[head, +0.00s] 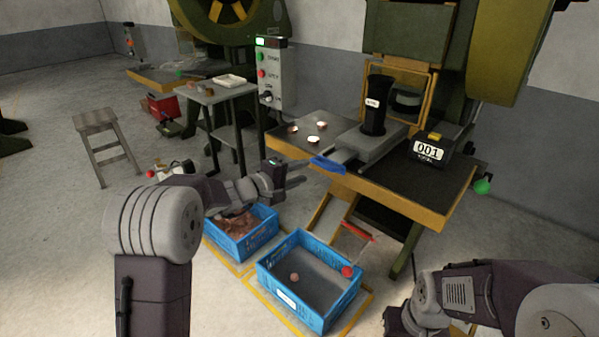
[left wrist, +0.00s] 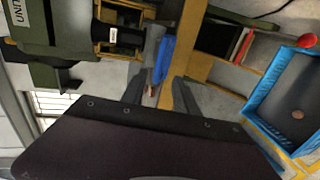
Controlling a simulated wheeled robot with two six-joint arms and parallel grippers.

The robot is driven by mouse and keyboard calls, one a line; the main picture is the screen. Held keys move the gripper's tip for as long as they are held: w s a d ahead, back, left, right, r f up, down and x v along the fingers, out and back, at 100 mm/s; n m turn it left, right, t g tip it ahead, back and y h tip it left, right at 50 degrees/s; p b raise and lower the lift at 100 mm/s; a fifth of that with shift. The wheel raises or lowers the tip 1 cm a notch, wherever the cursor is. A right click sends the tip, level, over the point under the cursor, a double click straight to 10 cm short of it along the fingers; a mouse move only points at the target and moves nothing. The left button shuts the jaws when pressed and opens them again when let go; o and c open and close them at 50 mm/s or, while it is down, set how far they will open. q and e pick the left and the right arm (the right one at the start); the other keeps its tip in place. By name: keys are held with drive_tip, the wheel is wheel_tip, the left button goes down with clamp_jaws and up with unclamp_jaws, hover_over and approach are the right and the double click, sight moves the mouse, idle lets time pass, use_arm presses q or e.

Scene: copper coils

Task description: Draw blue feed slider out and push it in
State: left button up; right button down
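The blue handle of the feed slider (head: 327,165) sticks out over the front edge of the press table, in front of the grey feed block (head: 368,143) with its black tube (head: 376,105). My left gripper (head: 303,172) is just left of the blue handle. In the left wrist view the blue handle (left wrist: 164,60) lies ahead, roughly between the open fingers (left wrist: 160,90), with a gap before it. Nothing is held. My right gripper (head: 403,322) is low at the bottom right, partly cut off, and its fingers cannot be made out.
A blue crate (head: 350,297) holding a coppery piece and a second crate (head: 273,238) with copper scrap stand on the floor below. The press table (head: 272,146) bears several small discs. A counter box (head: 430,148) reading 001 sits right of the feed block. A red-knobbed lever (head: 347,271) juts out below.

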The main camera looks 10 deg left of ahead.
use_arm(q)
drive_tip(key=shift+s+a, duration=0.15)
drive_tip(key=shift+s, duration=0.05)
drive_tip(key=c, duration=0.4)
drive_tip(key=shift+d+r+n, duration=0.2)
drive_tip(key=shift+r+n, duration=0.05)
drive_tip(key=shift+n, duration=0.35)
clamp_jaws()
wheel_tip(320, 180, down, 5)
drive_tip(key=s+a+n+t+h, duration=0.1)
drive_tip(key=s+a+n+t, duration=0.15)
drive_tip(key=n, duration=1.45)
drive_tip(key=b+x, duration=0.2)
drive_tip(key=x, duration=1.2)
drive_tip(key=shift+s+d+b, duration=0.25)
drive_tip(key=shift+d+b, duration=0.1)
